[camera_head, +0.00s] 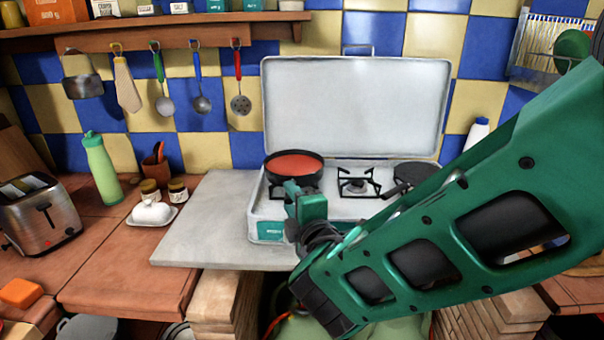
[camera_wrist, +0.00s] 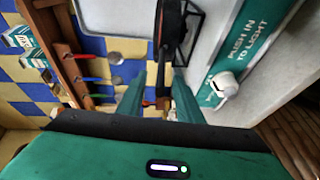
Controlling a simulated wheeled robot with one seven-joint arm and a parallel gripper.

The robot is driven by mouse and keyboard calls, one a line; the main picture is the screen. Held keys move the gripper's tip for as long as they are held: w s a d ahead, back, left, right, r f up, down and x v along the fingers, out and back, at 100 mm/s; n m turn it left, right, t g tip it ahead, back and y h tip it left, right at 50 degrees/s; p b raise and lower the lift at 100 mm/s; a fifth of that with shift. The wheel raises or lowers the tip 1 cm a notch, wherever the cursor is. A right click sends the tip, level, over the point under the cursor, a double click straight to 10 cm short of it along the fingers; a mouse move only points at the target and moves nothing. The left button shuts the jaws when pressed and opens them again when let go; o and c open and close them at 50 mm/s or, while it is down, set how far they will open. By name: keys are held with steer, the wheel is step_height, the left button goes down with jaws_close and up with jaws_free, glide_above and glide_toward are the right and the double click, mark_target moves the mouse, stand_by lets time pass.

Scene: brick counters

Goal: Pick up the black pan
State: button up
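A black pan (camera_head: 295,165) with a red inside sits on the left burner of the camping stove (camera_head: 340,205). In the wrist view the pan (camera_wrist: 171,35) appears edge-on, a dark shape ahead of the fingers. My gripper (camera_head: 303,193) is at the front of the pan, over the stove's front edge, and hides the pan's handle in the head view. In the wrist view my gripper (camera_wrist: 158,95) is open, with its two green fingers apart and a dark strip, seemingly the handle, between them. I cannot tell whether either finger touches it.
The stove's lid (camera_head: 355,105) stands open behind the burners. Another dark round item (camera_head: 415,173) is at the stove's right, partly behind my arm. A white butter dish (camera_head: 152,212) and green bottle (camera_head: 102,168) stand left. The grey slab (camera_head: 205,225) beside the stove is clear.

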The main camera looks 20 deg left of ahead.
steer(key=shift+w+a+f, duration=0.15)
steer(key=shift+w+a, duration=0.15)
steer(key=shift+w, duration=0.1)
steer(key=shift+a, duration=0.2)
steer(key=shift+w+d, duration=0.1)
jaws_close()
stand_by(0.9)
